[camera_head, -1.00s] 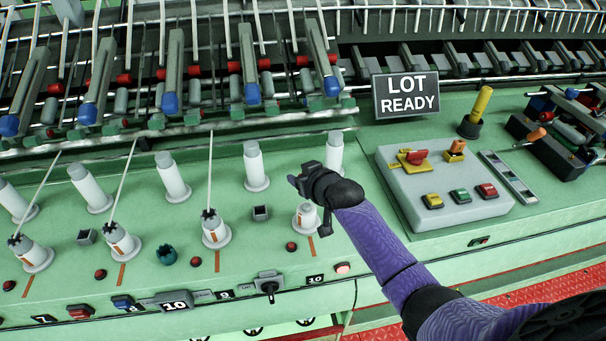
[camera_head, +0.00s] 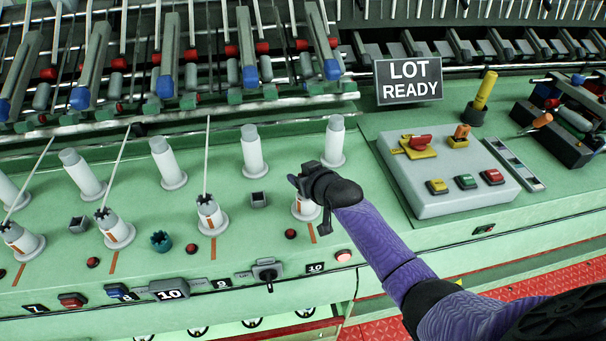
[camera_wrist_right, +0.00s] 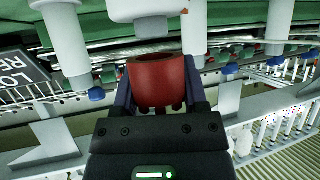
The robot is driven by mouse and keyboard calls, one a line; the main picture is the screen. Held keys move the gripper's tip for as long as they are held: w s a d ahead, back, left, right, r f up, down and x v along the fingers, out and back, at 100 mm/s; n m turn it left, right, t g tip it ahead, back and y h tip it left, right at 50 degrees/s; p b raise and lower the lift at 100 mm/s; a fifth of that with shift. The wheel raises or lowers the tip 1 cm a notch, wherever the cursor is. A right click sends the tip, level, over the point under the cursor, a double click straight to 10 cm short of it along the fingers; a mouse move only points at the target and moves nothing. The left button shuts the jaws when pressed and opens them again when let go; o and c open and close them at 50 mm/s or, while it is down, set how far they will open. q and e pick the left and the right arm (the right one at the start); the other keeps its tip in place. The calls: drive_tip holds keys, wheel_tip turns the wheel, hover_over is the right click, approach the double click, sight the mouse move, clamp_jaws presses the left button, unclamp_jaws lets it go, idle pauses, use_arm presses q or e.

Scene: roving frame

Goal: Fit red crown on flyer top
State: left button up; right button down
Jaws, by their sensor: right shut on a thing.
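My right gripper (camera_head: 298,182) is directly over a white flyer top (camera_head: 306,210) with an orange stripe, at the right end of the front row. In the right wrist view the gripper (camera_wrist_right: 160,98) is shut on the red crown (camera_wrist_right: 160,80), a short ring with notches on the gripper side. Its open rim faces the white flyer top (camera_wrist_right: 145,10), whose narrower end is close to the ring; a small gap seems to show. The crown is hidden behind the gripper in the head view. My left gripper is not in view.
Neighbouring flyer tops (camera_head: 209,212) wear dark crowns, some with thin rods rising from them. Taller white posts (camera_head: 253,150) stand behind. A teal crown-like piece (camera_head: 160,241) lies on the green deck. A grey control box (camera_head: 445,175) and LOT READY sign (camera_head: 408,81) are at right.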

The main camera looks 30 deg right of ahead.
drive_tip(key=shift+f, duration=0.15)
idle(0.4)
drive_tip(key=shift+f+b, duration=0.6)
drive_tip(key=shift+f, duration=0.2)
drive_tip(key=shift+f, duration=0.15)
idle(0.5)
drive_tip(key=shift+f, duration=0.2)
